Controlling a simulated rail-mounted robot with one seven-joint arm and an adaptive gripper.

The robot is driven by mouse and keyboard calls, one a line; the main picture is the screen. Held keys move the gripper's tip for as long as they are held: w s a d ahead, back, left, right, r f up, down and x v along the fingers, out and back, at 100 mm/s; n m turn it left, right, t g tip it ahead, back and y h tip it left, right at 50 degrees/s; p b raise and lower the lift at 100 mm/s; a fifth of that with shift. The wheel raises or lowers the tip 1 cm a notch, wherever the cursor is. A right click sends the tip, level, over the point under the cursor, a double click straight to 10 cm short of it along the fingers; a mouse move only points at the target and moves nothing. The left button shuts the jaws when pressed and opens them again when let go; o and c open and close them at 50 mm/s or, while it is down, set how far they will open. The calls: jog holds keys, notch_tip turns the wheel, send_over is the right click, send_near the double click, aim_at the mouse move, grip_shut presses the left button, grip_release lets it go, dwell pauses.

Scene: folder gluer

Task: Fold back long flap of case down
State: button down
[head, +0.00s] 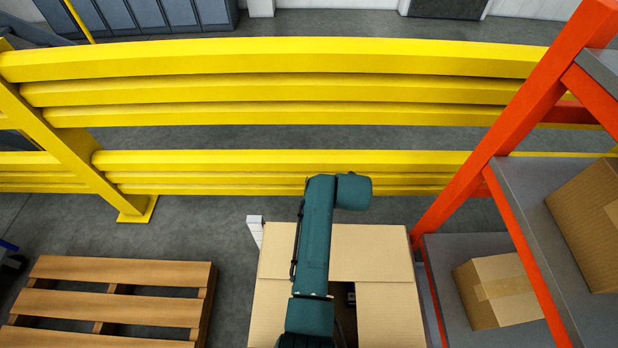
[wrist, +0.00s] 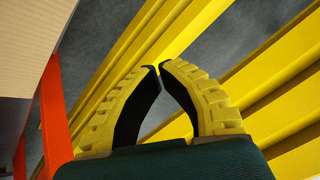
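The open-topped cardboard case stands at the bottom centre of the head view, with its right short flap (head: 388,315) lying inward beside a dark opening. The back long flap (head: 375,252) is a plain tan panel across the far side, in front of the guard rail; its exact tilt is hard to tell. My teal arm reaches over the case and hides the middle of it. My gripper is hidden in the head view. In the wrist view my gripper (wrist: 160,68) has its yellow-backed fingertips together, with nothing between them. Cardboard (wrist: 35,45) shows at upper left there, apart from the fingers.
A yellow guard rail (head: 250,62) runs behind the case. An orange rack (head: 480,175) with cardboard boxes (head: 497,290) stands close on the right. A wooden pallet (head: 115,300) lies on the floor at left. A white post (head: 255,230) stands by the case's back left corner.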

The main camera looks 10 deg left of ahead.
jog(key=s+d+f+p, duration=0.1)
jog(key=s+f+p, duration=0.1)
jog(key=s+p, duration=1)
jog(key=shift+d+f, duration=0.15)
jog(key=shift+f, duration=0.1)
jog(key=shift+s, duration=0.1)
jog(key=shift+s+d+f+p, duration=0.2)
jog(key=shift+s+f+p, duration=0.15)
jog(key=shift+s+f, duration=1.05)
jog(key=shift+s+d+f+b, duration=0.1)
jog(key=shift+s+f+b, duration=0.15)
jog(key=shift+s+f, duration=0.35)
jog(key=shift+s+f+b, duration=0.25)
jog(key=shift+f, duration=0.5)
